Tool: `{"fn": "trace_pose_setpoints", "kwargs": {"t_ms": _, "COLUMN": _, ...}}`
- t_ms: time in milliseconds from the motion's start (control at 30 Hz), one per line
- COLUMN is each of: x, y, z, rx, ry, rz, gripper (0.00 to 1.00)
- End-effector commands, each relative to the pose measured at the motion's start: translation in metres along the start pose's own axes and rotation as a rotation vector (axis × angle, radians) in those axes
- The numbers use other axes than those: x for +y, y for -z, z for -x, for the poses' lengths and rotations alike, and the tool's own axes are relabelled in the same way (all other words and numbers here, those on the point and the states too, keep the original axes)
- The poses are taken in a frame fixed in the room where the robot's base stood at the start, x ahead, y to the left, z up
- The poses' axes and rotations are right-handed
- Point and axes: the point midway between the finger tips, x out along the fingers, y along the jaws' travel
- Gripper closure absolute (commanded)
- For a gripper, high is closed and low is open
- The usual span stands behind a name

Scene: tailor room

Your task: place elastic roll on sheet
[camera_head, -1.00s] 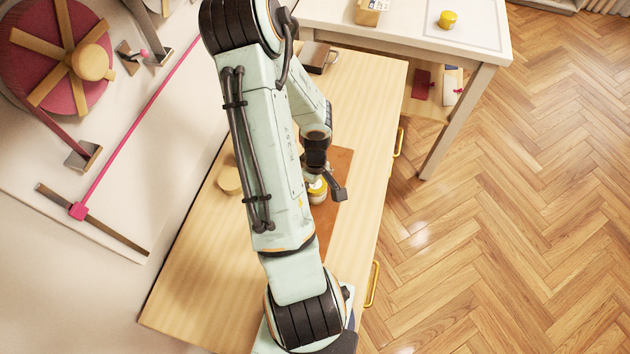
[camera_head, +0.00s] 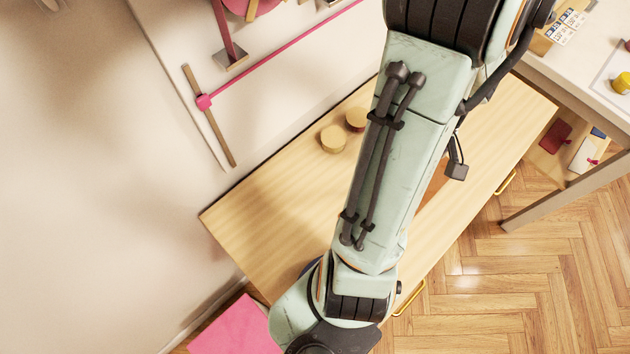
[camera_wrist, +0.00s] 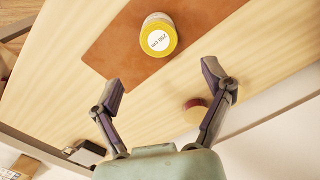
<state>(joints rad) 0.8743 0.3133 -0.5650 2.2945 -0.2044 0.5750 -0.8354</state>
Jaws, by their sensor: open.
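A yellow roll (camera_wrist: 158,38) with a round white label, which looks like the elastic roll, stands on the brown sheet (camera_wrist: 120,50) in the wrist view, apart from the sheet's edges. My gripper (camera_wrist: 163,80) is open and empty. Its two fingers are spread, with the roll beyond their tips and not between them. In the head view my arm hides the roll and most of the gripper; one dark finger (camera_head: 456,170) shows beside the arm. A strip of the brown sheet (camera_head: 434,208) also shows there.
The wooden tabletop (camera_head: 265,215) carries two round tan-topped pieces (camera_head: 333,139) near the wall side. One with a red side (camera_wrist: 194,108) shows near my right finger in the wrist view. A white table (camera_head: 590,75) stands at the upper right. The left part of the tabletop is clear.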

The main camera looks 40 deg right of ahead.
Motion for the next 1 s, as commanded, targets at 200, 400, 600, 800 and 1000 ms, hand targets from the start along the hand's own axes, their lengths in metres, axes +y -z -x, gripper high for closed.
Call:
{"fn": "trace_pose_setpoints", "kwargs": {"t_ms": 200, "x": -0.105, "y": 0.042, "z": 0.041, "rx": 0.050, "ry": 0.092, "rz": 0.161, "gripper": 0.20}}
{"fn": "trace_pose_setpoints", "kwargs": {"t_ms": 400, "x": -0.247, "y": -0.003, "z": 0.096, "rx": 0.005, "ry": 0.139, "rz": 0.431, "gripper": 0.20}}
{"fn": "trace_pose_setpoints", "kwargs": {"t_ms": 600, "x": -0.283, "y": -0.065, "z": 0.113, "rx": -0.023, "ry": 0.073, "rz": 0.565, "gripper": 0.20}}
{"fn": "trace_pose_setpoints", "kwargs": {"t_ms": 800, "x": -0.285, "y": -0.075, "z": 0.115, "rx": -0.028, "ry": 0.055, "rz": 0.577, "gripper": 0.20}}
{"fn": "trace_pose_setpoints", "kwargs": {"t_ms": 1000, "x": -0.284, "y": -0.075, "z": 0.115, "rx": -0.027, "ry": 0.057, "rz": 0.576, "gripper": 0.20}}
